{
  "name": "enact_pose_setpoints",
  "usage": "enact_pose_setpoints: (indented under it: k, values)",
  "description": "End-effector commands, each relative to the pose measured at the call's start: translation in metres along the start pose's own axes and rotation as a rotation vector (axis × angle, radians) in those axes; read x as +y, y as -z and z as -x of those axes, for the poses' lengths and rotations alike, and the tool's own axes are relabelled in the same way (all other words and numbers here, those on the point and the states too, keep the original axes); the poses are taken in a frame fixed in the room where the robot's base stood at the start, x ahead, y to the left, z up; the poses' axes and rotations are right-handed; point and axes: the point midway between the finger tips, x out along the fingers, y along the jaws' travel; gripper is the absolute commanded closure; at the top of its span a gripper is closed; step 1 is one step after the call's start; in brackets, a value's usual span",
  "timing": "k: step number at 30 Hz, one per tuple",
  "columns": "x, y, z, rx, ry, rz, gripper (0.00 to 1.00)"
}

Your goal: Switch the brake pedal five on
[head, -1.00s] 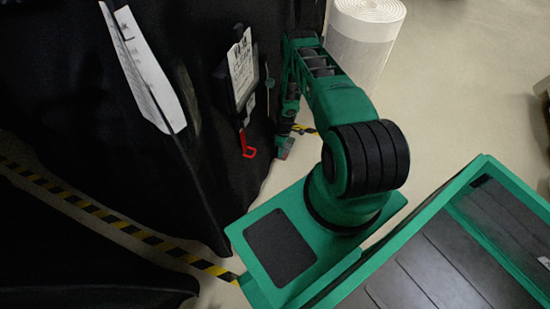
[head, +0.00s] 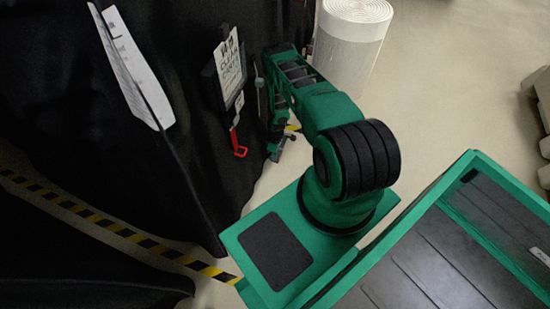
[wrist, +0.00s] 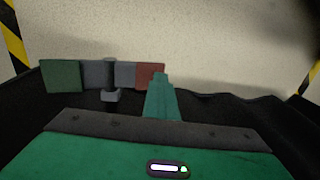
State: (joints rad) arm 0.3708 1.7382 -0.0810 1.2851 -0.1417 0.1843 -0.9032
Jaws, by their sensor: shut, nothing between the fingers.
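In the wrist view a row of small pedal-like plates (wrist: 97,74) sticks out along a dark edge: green at the left, grey in the middle, red at the right. A dark upright bar with a block (wrist: 110,95) stands in front of the grey ones. I cannot tell which plate is brake pedal five. In the head view my gripper (head: 275,154) hangs low beside the black-covered cart (head: 190,80), and the plates are not visible there.
A red handle (head: 237,143) hangs below a white label sheet (head: 229,66) on the cover. Another white sheet (head: 135,70) is further left. A white roll (head: 350,45) stands behind my arm. Yellow-black tape (head: 120,230) marks the floor.

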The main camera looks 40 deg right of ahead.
Motion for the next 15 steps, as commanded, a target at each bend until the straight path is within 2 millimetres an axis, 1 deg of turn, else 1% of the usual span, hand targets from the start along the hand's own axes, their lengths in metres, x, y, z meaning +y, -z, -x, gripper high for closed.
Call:
enact_pose_setpoints:
  k: [1,9,15]
  values:
    - [-0.0060,0.0022,-0.0044,0.005,0.007,0.003,1.00]
    - [-0.0088,0.0035,-0.0059,0.008,0.010,0.004,1.00]
    - [-0.0091,0.0048,-0.0007,0.011,0.011,0.004,1.00]
